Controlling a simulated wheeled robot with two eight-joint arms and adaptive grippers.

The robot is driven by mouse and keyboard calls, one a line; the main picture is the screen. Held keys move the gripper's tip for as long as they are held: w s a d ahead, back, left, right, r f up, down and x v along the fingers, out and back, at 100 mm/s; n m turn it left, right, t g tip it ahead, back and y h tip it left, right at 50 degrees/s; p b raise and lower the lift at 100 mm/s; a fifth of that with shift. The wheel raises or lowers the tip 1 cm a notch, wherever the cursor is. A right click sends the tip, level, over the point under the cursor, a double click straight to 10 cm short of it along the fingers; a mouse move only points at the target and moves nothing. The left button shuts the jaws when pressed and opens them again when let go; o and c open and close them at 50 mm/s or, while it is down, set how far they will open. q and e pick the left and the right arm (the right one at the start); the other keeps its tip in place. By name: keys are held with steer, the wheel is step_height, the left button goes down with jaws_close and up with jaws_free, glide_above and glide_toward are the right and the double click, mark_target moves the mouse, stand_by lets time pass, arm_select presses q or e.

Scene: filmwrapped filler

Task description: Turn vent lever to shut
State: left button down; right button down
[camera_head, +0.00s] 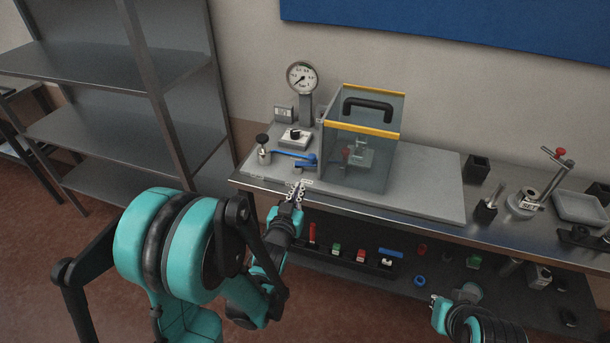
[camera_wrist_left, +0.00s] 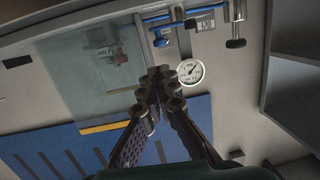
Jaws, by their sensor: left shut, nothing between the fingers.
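A blue lever-like handle (camera_head: 293,154) lies on the grey bench plate, left of the clear box; blue parts also show at the top of the left wrist view (camera_wrist_left: 160,30). I cannot read whether it stands at open or shut. My left gripper (camera_head: 298,188) is shut and empty at the bench's front edge, in front of the blue handle and apart from it. Its fingertips meet in the wrist view (camera_wrist_left: 164,78). My right gripper (camera_head: 437,300) is low at the bottom right, away from the handle; its fingers are too small to judge.
A clear box (camera_head: 360,175) with yellow edges and a black handle stands right of the blue handle. A pressure gauge (camera_head: 302,78) stands behind, and a black-knobbed valve (camera_head: 263,150) to the left. Several small parts fill the lower shelf. A metal rack (camera_head: 120,130) stands left.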

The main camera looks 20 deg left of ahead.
mark_target(311, 159)
arm_select(q)
steer(key=shift+w, duration=0.15)
steer(key=w+b, duration=0.1)
steer(key=w, duration=0.3)
steer(key=w+f, duration=0.1)
steer(key=w, duration=0.3)
steer(key=w+f+b, duration=0.1)
steer(key=w, duration=0.3)
steer(key=shift+w+a+f+b, duration=0.1)
steer(key=shift+w+a+b, duration=0.1)
steer(key=shift+a+b, duration=0.2)
steer(key=shift+w, duration=0.65)
